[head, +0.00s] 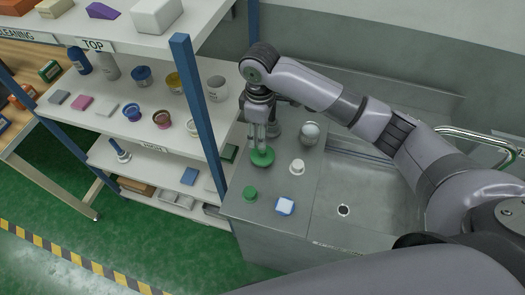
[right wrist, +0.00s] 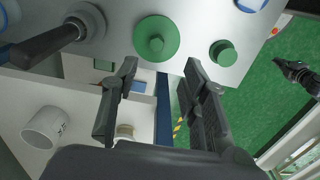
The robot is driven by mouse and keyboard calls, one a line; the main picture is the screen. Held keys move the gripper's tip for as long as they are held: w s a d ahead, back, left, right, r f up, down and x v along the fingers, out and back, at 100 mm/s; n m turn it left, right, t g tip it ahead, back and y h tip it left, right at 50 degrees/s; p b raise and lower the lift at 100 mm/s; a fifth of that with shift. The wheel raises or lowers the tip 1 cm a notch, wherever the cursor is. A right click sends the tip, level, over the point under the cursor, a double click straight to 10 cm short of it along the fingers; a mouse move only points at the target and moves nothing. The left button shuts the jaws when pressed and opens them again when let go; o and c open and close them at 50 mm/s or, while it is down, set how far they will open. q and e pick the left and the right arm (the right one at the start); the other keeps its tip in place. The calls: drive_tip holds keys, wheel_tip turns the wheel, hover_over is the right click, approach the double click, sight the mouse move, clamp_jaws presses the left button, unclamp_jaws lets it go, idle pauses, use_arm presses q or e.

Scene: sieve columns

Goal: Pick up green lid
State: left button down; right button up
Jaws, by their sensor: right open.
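The green lid (head: 262,157) is a round disc with a small knob, lying on the grey counter. In the right wrist view the lid (right wrist: 156,38) shows whole, just beyond the fingertips. My right gripper (head: 260,146) is above the lid and points down. In the right wrist view its fingers (right wrist: 161,66) are apart with nothing between them. A smaller green cap (head: 250,192) stands nearer the counter's front edge and also shows in the right wrist view (right wrist: 223,52). A dark gripper-like part, probably my left gripper (right wrist: 298,74), is over the floor; its jaws are unclear.
The sink (head: 375,195) is on the right. A shelf rack with a blue post (head: 196,100) stands close on the left.

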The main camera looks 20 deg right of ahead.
sight(260, 151)
drive_tip(key=f, duration=0.3)
drive_tip(key=shift+w, duration=0.2)
drive_tip(key=shift+d+f+p, duration=0.1)
drive_tip(key=shift+f+p, duration=0.05)
drive_tip(key=shift+p, duration=0.2)
drive_tip(key=f, duration=0.1)
drive_tip(key=f+p, duration=0.1)
drive_tip(key=f, duration=0.2)
drive_tip(key=shift+d+f+p, duration=0.25)
drive_tip(key=shift+d+p, duration=0.05)
drive_tip(key=shift+f, duration=0.15)
drive_tip(key=c, duration=0.5)
use_arm(q)
drive_tip(key=shift+t, duration=0.4)
drive_tip(key=shift+w+d+r, duration=0.1)
drive_tip(key=shift+w+r, duration=0.35)
drive_tip(key=shift+w, duration=0.25)
drive_tip(key=shift+w+a+r, duration=0.1)
drive_tip(key=shift+w+r, duration=0.35)
drive_tip(key=shift+w, duration=0.3)
drive_tip(key=shift+w+d+r, duration=0.1)
drive_tip(key=shift+w+r, duration=0.35)
drive_tip(key=shift+w, duration=0.25)
use_arm(e)
drive_tip(key=c, duration=0.4)
